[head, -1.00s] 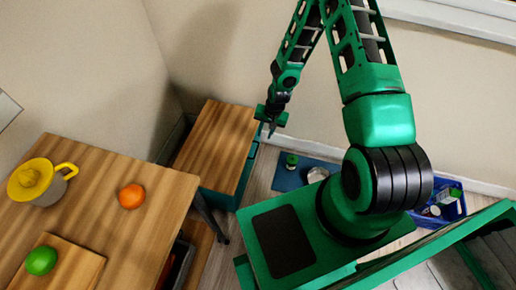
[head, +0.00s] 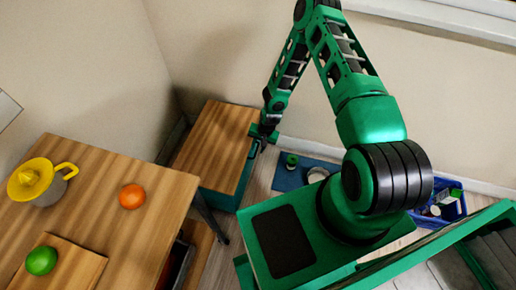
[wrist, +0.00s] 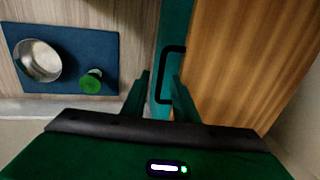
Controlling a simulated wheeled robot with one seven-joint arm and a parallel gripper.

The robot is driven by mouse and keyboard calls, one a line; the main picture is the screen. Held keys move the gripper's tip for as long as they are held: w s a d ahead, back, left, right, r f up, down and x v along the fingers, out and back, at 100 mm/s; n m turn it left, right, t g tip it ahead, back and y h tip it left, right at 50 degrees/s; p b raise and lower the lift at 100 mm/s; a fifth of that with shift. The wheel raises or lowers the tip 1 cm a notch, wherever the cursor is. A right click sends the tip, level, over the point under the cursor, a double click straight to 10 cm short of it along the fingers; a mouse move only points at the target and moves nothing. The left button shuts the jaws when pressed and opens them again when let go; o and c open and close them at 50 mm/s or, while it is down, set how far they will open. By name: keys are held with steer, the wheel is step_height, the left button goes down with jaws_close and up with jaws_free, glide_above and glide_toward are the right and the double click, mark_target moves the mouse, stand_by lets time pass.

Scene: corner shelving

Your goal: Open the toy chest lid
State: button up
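The toy chest (head: 245,186) is a teal box with a wooden lid (head: 215,140), which lies flat and closed. In the wrist view the wooden lid (wrist: 245,60) fills the right side. A black bar handle (wrist: 171,48) stands out at its edge, by the teal front (wrist: 174,20). My gripper (head: 262,145) is at the chest's right edge in the head view. In the wrist view my gripper (wrist: 161,78) is open, its two fingers apart with part of the handle seen between them. I cannot tell whether they touch it.
A wooden table (head: 110,185) with a yellow-topped juicer (head: 45,183), orange (head: 132,196) and green fruit (head: 41,260) stands left. A blue mat (wrist: 60,40) with a metal bowl (wrist: 37,60) and green-topped item (wrist: 91,81) lies on the floor. A blue crate (head: 450,205) is at right.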

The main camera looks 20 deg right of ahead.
steer(key=shift+f, duration=0.4)
jaws_close()
stand_by(1.2)
